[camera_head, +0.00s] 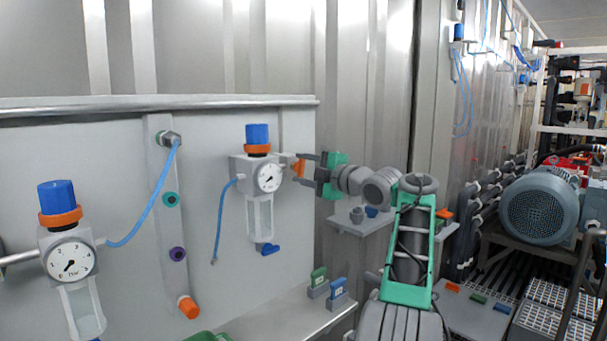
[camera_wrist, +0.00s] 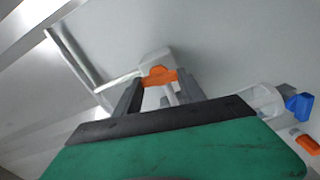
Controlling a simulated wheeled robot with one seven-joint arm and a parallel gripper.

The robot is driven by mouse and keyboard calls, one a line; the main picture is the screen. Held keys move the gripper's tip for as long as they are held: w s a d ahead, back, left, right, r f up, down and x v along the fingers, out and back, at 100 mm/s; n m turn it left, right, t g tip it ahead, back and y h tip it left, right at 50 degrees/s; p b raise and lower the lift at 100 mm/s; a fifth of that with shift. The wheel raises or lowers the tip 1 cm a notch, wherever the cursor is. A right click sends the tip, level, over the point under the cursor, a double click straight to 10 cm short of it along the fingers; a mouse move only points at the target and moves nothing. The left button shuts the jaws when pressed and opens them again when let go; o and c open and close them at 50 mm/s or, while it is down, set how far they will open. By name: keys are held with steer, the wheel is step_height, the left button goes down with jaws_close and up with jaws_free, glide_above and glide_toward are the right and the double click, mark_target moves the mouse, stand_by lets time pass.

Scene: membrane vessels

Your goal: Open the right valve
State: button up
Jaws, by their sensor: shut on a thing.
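The right valve has an orange handle (camera_head: 298,168) on the right side of the right-hand pressure regulator (camera_head: 252,172), which has a blue cap and a round gauge. My gripper (camera_head: 303,169) reaches it from the right, with one dark finger above and one below. In the wrist view the orange handle (camera_wrist: 158,75) shows at the tips of the two fingers (camera_wrist: 160,92), and my gripper is shut on it. The green gripper body hides the lower part of that view.
A second regulator (camera_head: 68,250) stands at the left. A small grey shelf (camera_head: 362,225) sits below my wrist. Green and blue handles (camera_head: 338,288) stand on the lower ledge. A motor (camera_head: 540,208) is at the right.

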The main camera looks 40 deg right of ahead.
stand_by(0.3)
steer(key=o, duration=1.4)
steer(key=shift+c, duration=0.2)
steer(key=s+b, duration=0.1)
steer(key=s, duration=0.6)
steer(key=shift+s, duration=0.4)
steer(key=shift+d, duration=0.1)
